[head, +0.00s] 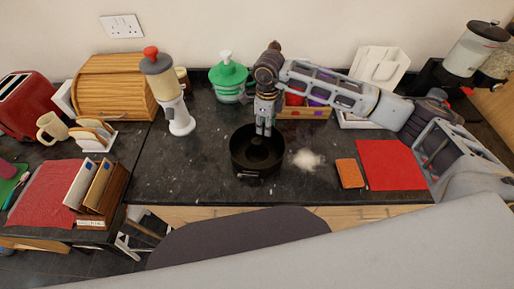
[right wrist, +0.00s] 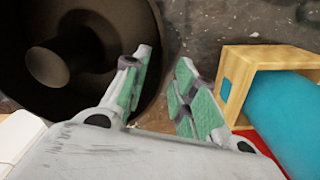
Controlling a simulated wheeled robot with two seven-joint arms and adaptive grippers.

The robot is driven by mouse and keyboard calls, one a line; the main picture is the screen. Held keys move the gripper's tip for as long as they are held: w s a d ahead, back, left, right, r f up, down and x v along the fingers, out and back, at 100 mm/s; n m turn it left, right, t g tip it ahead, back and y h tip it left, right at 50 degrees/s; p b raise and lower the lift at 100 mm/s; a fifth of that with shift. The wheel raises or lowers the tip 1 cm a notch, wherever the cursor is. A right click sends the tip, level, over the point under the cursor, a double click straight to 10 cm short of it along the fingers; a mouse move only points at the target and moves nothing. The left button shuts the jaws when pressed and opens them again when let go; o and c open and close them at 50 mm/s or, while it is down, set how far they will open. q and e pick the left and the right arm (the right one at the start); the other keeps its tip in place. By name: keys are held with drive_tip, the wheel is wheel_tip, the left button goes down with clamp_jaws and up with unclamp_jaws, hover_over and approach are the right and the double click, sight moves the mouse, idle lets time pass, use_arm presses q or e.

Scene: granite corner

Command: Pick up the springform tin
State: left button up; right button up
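The springform tin (head: 256,160) is a dark round pan standing on the black granite worktop in the middle of the head view. In the right wrist view the tin (right wrist: 95,75) fills the upper left, with a raised centre tube. My right gripper (head: 264,132) points down at the tin's back part. In the right wrist view this gripper (right wrist: 164,60) is open, with a clear gap between its green-padded fingers. One finger overlaps the tin's wall and the other shows over the worktop; contact cannot be told. My left gripper is not in view.
A wooden crate (head: 312,113) stands behind the tin to the right. A green-lidded jar (head: 228,78) and a dispenser (head: 172,95) stand behind to the left. White powder (head: 307,159), an orange-brown block (head: 350,173) and a red mat (head: 391,165) lie to the right. Worktop left of the tin is clear.

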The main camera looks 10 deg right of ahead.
drive_tip(key=shift+f, duration=0.1)
idle(0.3)
clamp_jaws()
